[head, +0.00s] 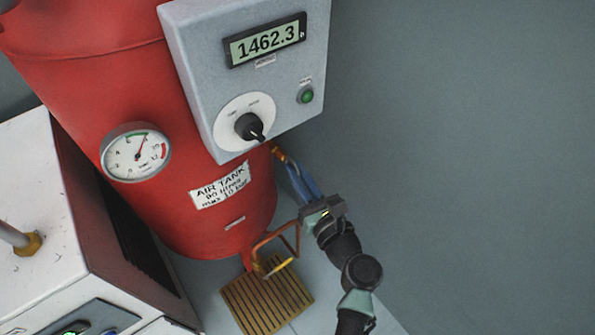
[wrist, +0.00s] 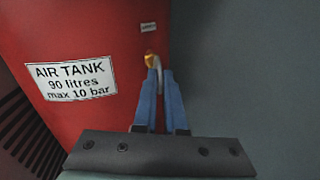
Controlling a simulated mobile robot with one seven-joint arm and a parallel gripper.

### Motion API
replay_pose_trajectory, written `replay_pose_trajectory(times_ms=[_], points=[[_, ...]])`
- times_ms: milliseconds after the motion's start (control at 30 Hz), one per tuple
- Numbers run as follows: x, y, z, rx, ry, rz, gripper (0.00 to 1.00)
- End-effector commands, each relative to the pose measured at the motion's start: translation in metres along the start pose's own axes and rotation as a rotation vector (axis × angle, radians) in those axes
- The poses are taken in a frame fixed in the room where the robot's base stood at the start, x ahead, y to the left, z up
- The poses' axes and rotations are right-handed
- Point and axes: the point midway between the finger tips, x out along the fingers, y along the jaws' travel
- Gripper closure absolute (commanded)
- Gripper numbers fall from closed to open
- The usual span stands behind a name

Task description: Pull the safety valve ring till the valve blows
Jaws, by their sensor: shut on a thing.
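The brass safety valve (head: 279,153) sticks out from the right side of the red air tank (head: 225,228), just under the grey control box. In the wrist view the brass valve (wrist: 150,59) lies just beyond my fingertips. A pale, thin curved piece, the valve ring (wrist: 159,72), shows between the finger ends. My gripper (head: 288,164) reaches up to the valve from below right, its blue fingers shut on the ring. In the wrist view my gripper (wrist: 159,76) hides the lower part of the ring. In the head view the ring is too small to make out.
The grey control box (head: 212,116) reads 1462.3 and has a black knob (head: 249,126) and a green button (head: 306,96). A dial gauge (head: 135,153) is on the tank. A copper pipe with a yellow lever (head: 279,267) stands below, above a slatted wooden grate (head: 243,305). The right is clear.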

Motion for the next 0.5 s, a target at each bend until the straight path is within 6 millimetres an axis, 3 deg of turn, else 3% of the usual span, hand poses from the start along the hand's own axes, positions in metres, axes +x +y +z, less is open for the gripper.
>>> replay_pose_trajectory(times_ms=[500], points=[[-0.0074, -0.0014, 0.0009, 0.004, 0.003, -0.002, 1.0]])
